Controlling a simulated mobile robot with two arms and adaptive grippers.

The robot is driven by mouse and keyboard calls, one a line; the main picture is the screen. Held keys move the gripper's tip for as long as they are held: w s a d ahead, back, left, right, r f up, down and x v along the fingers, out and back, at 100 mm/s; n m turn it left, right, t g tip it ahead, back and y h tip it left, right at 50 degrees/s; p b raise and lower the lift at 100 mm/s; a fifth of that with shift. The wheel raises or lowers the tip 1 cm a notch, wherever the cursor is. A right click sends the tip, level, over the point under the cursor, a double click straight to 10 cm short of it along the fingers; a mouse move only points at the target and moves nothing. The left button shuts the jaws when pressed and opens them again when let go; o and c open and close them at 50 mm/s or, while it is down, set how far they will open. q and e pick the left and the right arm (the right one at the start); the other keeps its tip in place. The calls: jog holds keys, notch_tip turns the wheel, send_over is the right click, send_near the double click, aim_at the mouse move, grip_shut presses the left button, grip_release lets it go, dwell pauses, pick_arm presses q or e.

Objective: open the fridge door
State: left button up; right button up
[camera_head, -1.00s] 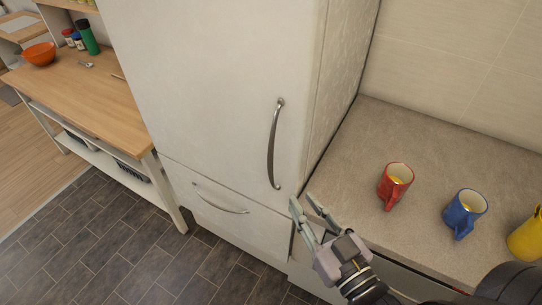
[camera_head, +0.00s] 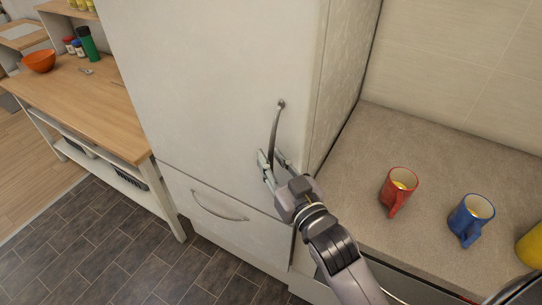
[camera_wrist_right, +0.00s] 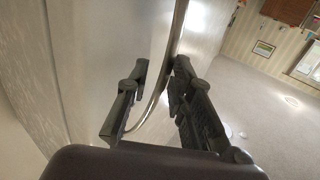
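The fridge door (camera_head: 215,75) is tall, white and shut, with a curved metal handle (camera_head: 275,124) upright near its right edge. My right gripper (camera_head: 271,155) is at the lower half of the handle, with a finger on each side of it. In the right wrist view, the handle (camera_wrist_right: 176,40) passes between the two dark fingers of the gripper (camera_wrist_right: 160,64). Gaps show beside the handle, so the fingers are open around it. The handle's lower end is hidden behind the gripper in the head view. My left gripper is not in view.
A drawer with a curved handle (camera_head: 219,206) is below the door. The counter (camera_head: 400,145) on the right holds a red mug (camera_head: 399,187), a blue mug (camera_head: 470,218) and a yellow one (camera_head: 532,247). A wooden table (camera_head: 85,100) stands left. The tiled floor in front is clear.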

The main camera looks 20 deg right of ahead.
jog(key=shift+w, duration=0.35)
jog(key=shift+c, duration=0.2)
grip_shut()
dwell(0.4)
